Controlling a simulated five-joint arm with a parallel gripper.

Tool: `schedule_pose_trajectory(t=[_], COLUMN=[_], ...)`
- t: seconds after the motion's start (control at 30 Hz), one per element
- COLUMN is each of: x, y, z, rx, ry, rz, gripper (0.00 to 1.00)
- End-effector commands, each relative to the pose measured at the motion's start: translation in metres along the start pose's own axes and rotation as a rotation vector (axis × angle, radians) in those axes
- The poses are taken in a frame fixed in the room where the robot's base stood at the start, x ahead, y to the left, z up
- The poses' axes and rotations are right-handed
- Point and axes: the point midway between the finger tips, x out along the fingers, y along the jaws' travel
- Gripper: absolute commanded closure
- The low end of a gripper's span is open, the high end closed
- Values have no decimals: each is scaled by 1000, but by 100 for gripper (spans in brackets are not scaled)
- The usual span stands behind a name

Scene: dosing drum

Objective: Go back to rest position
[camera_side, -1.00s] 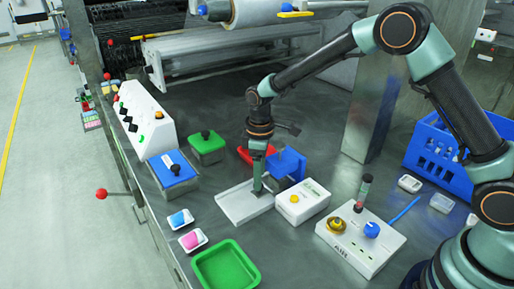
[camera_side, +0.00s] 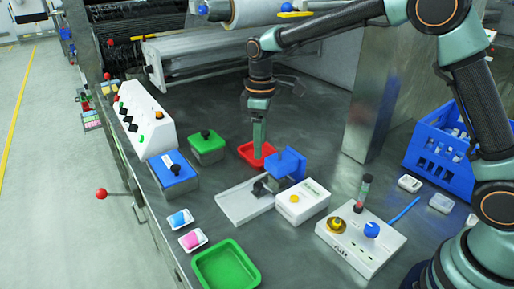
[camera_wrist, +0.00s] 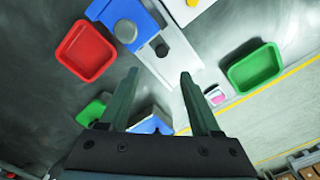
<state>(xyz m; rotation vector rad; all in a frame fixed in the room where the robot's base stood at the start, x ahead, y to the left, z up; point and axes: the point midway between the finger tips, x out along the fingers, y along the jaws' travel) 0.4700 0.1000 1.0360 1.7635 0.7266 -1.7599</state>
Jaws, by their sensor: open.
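My gripper (camera_side: 258,140) is raised above the steel table, in front of the red tray (camera_side: 246,153) in the side view. In the wrist view my gripper (camera_wrist: 158,78) has its two dark green fingers spread apart, with nothing between them. The red tray (camera_wrist: 86,51) shows at the upper left there and looks empty. The blue dosing drum (camera_side: 288,164) stands beside a white chute (camera_side: 238,206), with a dark knob at their junction. Both also show at the top of the wrist view, the blue part (camera_wrist: 112,12) and the chute (camera_wrist: 183,57).
A green tray (camera_side: 226,268), two small dishes with blue (camera_side: 180,219) and pink (camera_side: 192,240) contents, a white box with a yellow button (camera_side: 302,204), a control panel (camera_side: 360,246) and a blue crate (camera_side: 440,150) stand around. Blue (camera_side: 172,174) and green (camera_side: 207,148) lidded boxes stand left.

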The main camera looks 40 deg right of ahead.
Motion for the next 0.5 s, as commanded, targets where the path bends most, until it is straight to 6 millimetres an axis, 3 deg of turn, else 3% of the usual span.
schedule_pose_trajectory(t=[0.17, 0.5], x=[-21, -85], y=[0, -12], z=[13, 84], rx=[55, 318], ry=[33, 180], rz=[21, 99], gripper=[36, 36])
